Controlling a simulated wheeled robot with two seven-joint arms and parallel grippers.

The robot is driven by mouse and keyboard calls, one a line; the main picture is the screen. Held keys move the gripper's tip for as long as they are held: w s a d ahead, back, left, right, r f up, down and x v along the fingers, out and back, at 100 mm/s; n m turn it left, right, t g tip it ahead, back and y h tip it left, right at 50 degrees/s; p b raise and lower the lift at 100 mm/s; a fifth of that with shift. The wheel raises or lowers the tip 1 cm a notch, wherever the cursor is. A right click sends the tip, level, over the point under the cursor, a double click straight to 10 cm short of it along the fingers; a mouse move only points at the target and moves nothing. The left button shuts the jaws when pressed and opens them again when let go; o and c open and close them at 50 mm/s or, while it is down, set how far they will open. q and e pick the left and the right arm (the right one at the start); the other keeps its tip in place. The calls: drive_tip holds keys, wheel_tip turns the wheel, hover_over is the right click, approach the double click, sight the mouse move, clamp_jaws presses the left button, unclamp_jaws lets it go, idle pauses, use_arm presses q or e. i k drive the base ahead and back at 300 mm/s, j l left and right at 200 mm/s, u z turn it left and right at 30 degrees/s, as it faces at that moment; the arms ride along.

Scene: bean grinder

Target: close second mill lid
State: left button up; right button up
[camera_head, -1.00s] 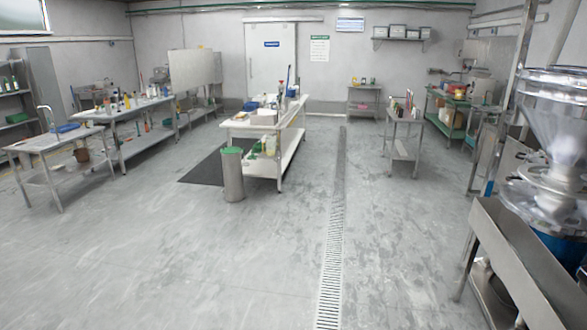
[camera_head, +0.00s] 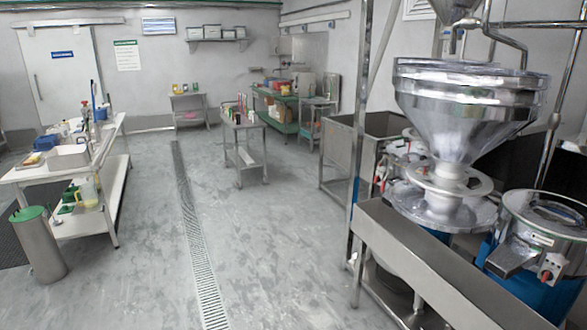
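A mill with a large metal funnel hopper (camera_head: 468,120) stands at the right, over a round steel base and a blue body. Another mill (camera_head: 545,225) with a round steel top and a blue body stands at the far right edge. A dark area shows on its round top, but I cannot tell whether a lid is open or shut there. A red knob sits on its front. A further steel unit (camera_head: 405,158) shows partly behind the funnel. Neither of my grippers is in view.
A long steel trough (camera_head: 430,265) runs in front of the mills. A steel post (camera_head: 372,120) stands at its left. A floor drain (camera_head: 190,230) crosses open grey floor. A white table (camera_head: 95,180) and a bin with a green lid (camera_head: 38,245) stand at left.

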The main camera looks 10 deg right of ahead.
sight(461, 113)
drive_tip(key=i+j+z, duration=0.25)
drive_tip(key=z, duration=0.15)
drive_tip(key=i+j+z, duration=0.2)
drive_tip(key=j+z, duration=0.15)
drive_tip(key=i+j+z, duration=0.15)
drive_tip(key=j+z, duration=0.25)
drive_tip(key=i+j+z, duration=0.1)
drive_tip(key=j+z, duration=0.3)
drive_tip(key=i+j, duration=0.45)
drive_tip(key=i, duration=0.25)
